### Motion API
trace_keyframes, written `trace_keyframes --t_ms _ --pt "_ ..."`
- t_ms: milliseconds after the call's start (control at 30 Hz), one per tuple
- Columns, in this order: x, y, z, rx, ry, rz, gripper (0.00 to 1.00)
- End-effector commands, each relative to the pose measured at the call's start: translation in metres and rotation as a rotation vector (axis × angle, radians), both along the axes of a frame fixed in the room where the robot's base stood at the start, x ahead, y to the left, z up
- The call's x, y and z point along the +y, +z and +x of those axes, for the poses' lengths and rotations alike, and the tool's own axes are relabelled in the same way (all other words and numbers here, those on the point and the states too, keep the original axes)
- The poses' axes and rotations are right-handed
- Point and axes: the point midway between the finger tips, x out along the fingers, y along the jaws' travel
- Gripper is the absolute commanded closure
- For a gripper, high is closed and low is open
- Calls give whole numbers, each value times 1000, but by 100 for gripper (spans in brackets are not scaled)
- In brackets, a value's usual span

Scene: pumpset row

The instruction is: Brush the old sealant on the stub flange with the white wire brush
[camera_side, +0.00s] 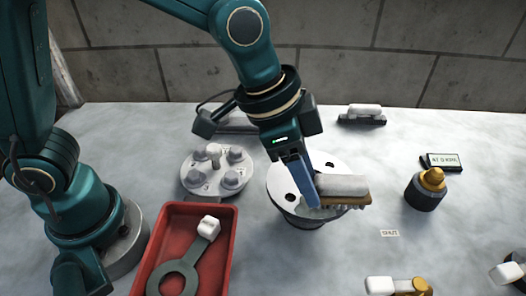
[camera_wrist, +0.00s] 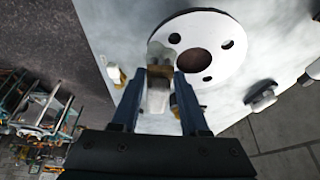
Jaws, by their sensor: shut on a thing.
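The white wire brush (camera_side: 342,187) has a white top, a brown edge and pale bristles below. My gripper (camera_side: 308,190) is shut on it and holds it over the right front part of the stub flange (camera_side: 281,184). The flange is a round pale disc with dark holes on a dark body. Whether the bristles touch its face I cannot tell. In the wrist view the brush (camera_wrist: 158,95) sits between my two blue fingers (camera_wrist: 160,85), and the flange (camera_wrist: 222,35) shows its large centre hole and bolt holes.
A red tray (camera_side: 229,250) holds a grey ring tool with a white tag. A disc with several knobs (camera_side: 189,181) lies left of the flange. A black bottle with a golden cap (camera_side: 425,193) stands right. A white-handled block (camera_side: 362,115) lies behind. Two valves lie in front.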

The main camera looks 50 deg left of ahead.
Motion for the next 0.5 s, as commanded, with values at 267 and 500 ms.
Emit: trace_keyframes --t_ms 267,500 --pt "0 0 0 -1 0 -1 100" --pt "10 1 -8 -2 2 -1 100"
